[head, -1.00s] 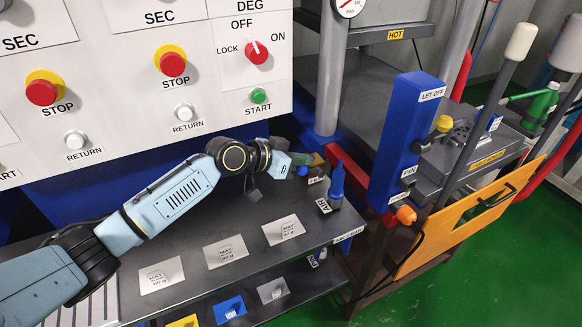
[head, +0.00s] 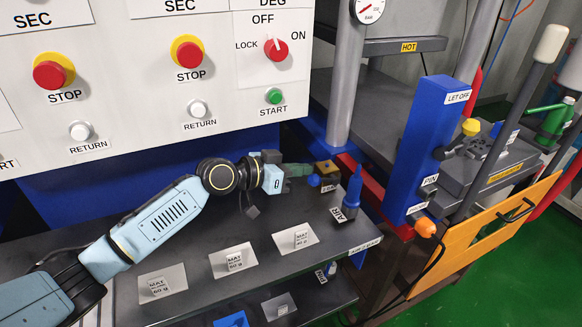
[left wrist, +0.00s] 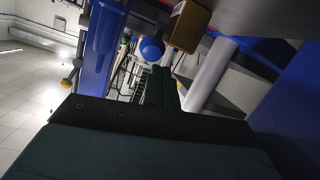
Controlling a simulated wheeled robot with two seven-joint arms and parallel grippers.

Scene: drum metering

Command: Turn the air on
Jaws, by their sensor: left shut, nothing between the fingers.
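A small brass-coloured block (head: 326,167) with a round blue knob (head: 314,180) sits at the far right part of the dark bench. In the left wrist view the blue knob (left wrist: 151,49) and the brass block (left wrist: 187,25) show just beyond the fingers. My left gripper (head: 300,170) is shut and empty, its dark green fingers pointing right, close to the knob. Whether they touch is unclear. The shut fingers also show in the left wrist view (left wrist: 161,90). A small label by the knob is too small to read. My right gripper is not in view.
A blue nozzle-shaped thing (head: 353,190) stands right of the knob, by an AIR label (head: 344,214). A blue post (head: 428,150) rises farther right. The control panel (head: 150,110) overhangs the bench. Mat cards (head: 296,238) lie in front.

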